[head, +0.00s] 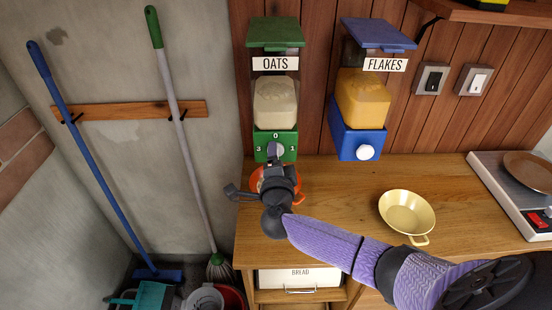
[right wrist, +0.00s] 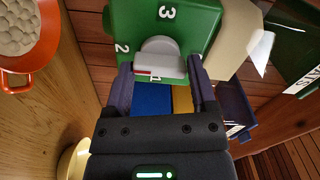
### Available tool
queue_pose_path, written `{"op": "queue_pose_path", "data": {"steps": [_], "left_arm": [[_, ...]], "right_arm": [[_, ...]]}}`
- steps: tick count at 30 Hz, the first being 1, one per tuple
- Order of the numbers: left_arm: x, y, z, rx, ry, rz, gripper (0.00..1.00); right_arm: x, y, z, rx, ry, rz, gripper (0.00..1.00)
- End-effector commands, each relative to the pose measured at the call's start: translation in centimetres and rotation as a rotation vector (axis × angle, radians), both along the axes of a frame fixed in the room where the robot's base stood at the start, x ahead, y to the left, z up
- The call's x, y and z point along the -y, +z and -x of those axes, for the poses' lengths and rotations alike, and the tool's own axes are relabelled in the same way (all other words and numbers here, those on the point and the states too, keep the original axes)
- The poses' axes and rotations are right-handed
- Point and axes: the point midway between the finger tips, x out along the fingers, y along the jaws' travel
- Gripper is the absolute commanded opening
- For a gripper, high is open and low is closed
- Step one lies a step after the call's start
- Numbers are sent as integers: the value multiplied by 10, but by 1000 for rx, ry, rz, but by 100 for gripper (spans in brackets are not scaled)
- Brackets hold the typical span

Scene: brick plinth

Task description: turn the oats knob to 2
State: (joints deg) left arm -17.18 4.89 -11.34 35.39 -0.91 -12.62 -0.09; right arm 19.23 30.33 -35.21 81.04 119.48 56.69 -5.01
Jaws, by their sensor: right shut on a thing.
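The green oats dispenser (head: 275,36) is on the wood wall at left, with oats in its clear hopper (head: 275,103). Its green base shows 0 at top, 3 left and 1 right. My right gripper (head: 275,153) is in front of this base. In the right wrist view, the grey oats knob (right wrist: 160,52) is between the fingers of my right gripper (right wrist: 160,78), which is shut on it. A red and white mark on the knob lies beside the partly covered 1; the 2 is at left. The exact pointer setting is unclear. My left gripper is out of view.
An orange dish (right wrist: 28,45) with pale contents is below the oats dispenser. The blue flakes dispenser (head: 357,139) with a white knob is to the right. A broom and mop lean at left.

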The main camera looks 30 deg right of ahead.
Motion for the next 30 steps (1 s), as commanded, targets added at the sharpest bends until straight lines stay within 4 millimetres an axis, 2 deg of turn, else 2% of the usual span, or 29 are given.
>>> {"op": "queue_pose_path", "data": {"steps": [9,17,18,21,30], "left_arm": [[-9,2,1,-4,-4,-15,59],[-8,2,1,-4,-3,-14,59],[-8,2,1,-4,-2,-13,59],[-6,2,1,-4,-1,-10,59],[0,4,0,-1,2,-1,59]], "right_arm": [[-1,-1,0,130,1,-220,14],[-1,-1,0,138,1,-232,14],[-1,-1,0,138,1,-232,77],[-1,-1,0,138,1,-232,98],[-4,-1,5,137,2,-232,100]]}}
